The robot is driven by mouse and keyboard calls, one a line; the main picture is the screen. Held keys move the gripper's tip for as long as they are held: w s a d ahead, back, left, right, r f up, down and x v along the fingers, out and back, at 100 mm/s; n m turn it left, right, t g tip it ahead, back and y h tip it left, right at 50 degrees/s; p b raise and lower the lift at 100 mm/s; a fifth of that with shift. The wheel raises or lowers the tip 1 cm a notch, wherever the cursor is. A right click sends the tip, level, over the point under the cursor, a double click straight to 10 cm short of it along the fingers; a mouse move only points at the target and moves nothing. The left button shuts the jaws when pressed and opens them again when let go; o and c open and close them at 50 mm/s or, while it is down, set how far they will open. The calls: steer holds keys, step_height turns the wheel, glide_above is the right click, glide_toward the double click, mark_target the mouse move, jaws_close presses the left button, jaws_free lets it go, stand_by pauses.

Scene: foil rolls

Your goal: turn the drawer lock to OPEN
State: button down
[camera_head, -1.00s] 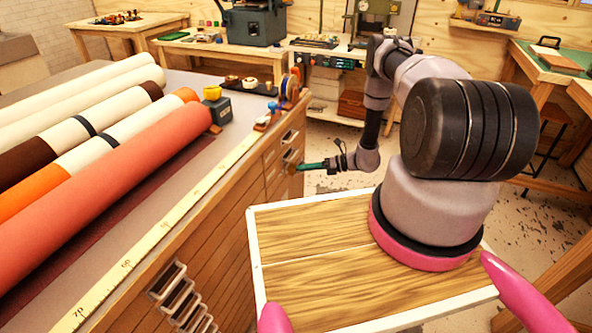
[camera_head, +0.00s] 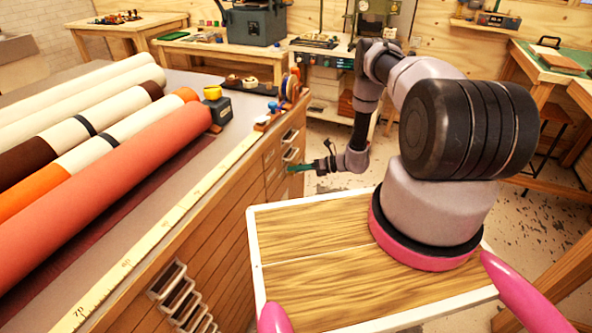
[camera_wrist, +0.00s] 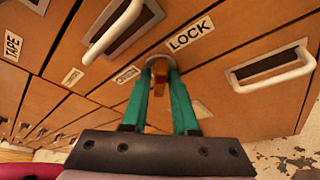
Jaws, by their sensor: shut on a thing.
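The drawer lock shows in the wrist view as a small brass-orange knob (camera_wrist: 160,84) on a round grey plate, set in the brown drawer front. A white label reading LOCK (camera_wrist: 190,34) is beside it. My gripper (camera_wrist: 160,68) has its two teal fingers shut on the knob, one on each side. A smaller label (camera_wrist: 127,75) sits just left of the lock; its word is too small to read. In the head view my gripper (camera_head: 302,167) reaches the cabinet's front face (camera_head: 230,220), and the knob is too small to make out.
White drawer handles (camera_wrist: 114,32) and (camera_wrist: 275,69) flank the lock. A TAPE label (camera_wrist: 12,45) is at far left. Large rolls (camera_head: 110,165) lie on the cabinet top beside a yellow ruler (camera_head: 165,220). Open floor lies right of the cabinet.

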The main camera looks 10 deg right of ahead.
steer(key=shift+s+a+f+n+t+h, duration=0.15)
steer(key=shift+n+t+h, duration=0.8)
steer(key=shift+n, duration=1.1)
steer(key=shift+s+r+n+t+h, duration=0.1)
steer(key=shift+n+t+h, duration=0.55)
steer(key=shift+n+t, duration=1)
steer(key=shift+s+a+f+n+t+h, duration=0.15)
steer(key=shift+n+t+h, duration=0.6)
steer(key=shift+n, duration=1.65)
steer(key=shift+d+r, duration=0.1)
steer(key=shift+r, duration=0.05)
steer(key=c, duration=0.9)
jaws_free()
steer(key=shift+o, duration=0.2)
steer(key=v, duration=1)
steer(key=shift+s, duration=0.3)
